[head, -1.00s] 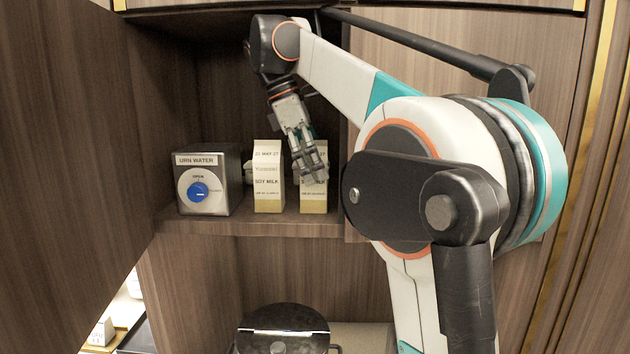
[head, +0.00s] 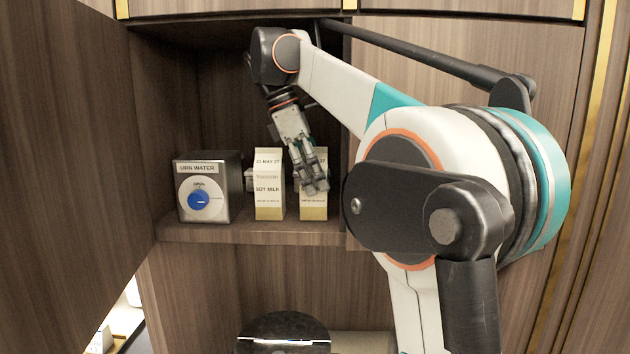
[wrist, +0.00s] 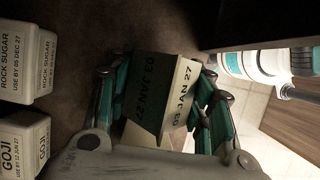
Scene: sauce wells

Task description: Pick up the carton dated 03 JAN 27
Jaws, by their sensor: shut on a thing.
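The carton dated 03 JAN 27 (wrist: 150,88) lies between my fingers in the wrist view, its date on two faces of its top. In the head view the same white and tan carton (head: 313,212) stands at the right of the shelf, partly hidden by my gripper (head: 312,188). My gripper is shut on this carton, with teal-padded fingers on both sides of it in the wrist view. The carton's base looks level with the shelf; I cannot tell whether it is lifted.
A soy milk carton (head: 268,185) with a MAY 27 date stands close on the left. The urn water box (head: 208,187) with a blue knob is further left. The wrist view shows rock sugar (wrist: 20,60) and goji (wrist: 22,140) containers. Cabinet walls enclose the shelf (head: 240,232).

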